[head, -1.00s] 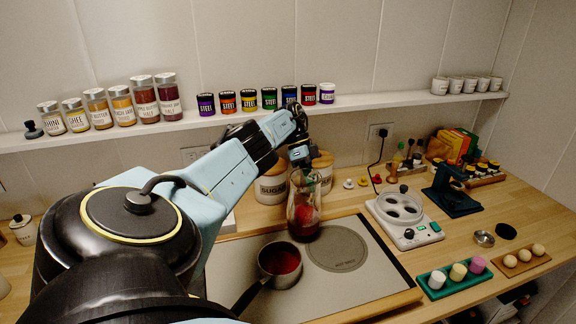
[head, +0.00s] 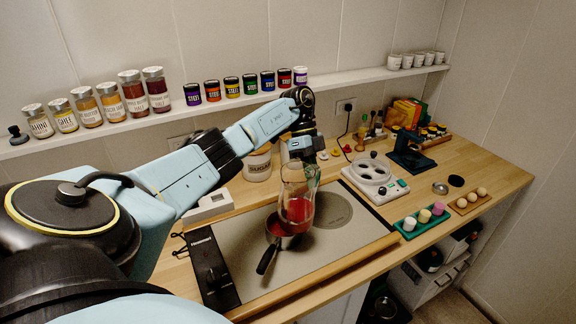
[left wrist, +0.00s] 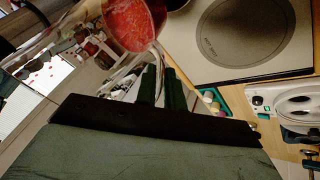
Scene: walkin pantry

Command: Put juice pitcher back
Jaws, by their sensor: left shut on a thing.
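The juice pitcher (head: 298,197) is a clear glass vessel with red juice in its lower part. My left gripper (head: 307,158) is shut on it near its upper part, and the pitcher looks roughly upright. In the head view it overlaps a small saucepan (head: 272,229) with a dark handle on the grey cooktop board (head: 235,260); I cannot tell the gap between them. In the left wrist view the red juice in the pitcher (left wrist: 137,24) shows at the top, beyond my dark green fingers (left wrist: 161,86). My right gripper is not in view.
A round marked plate (head: 335,210) on the board is bare. A sugar canister (head: 258,167) stands behind. A white appliance (head: 374,178), an egg tray (head: 470,202) and a green tray (head: 423,222) are to the right. A shelf (head: 180,117) with jars runs along the wall.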

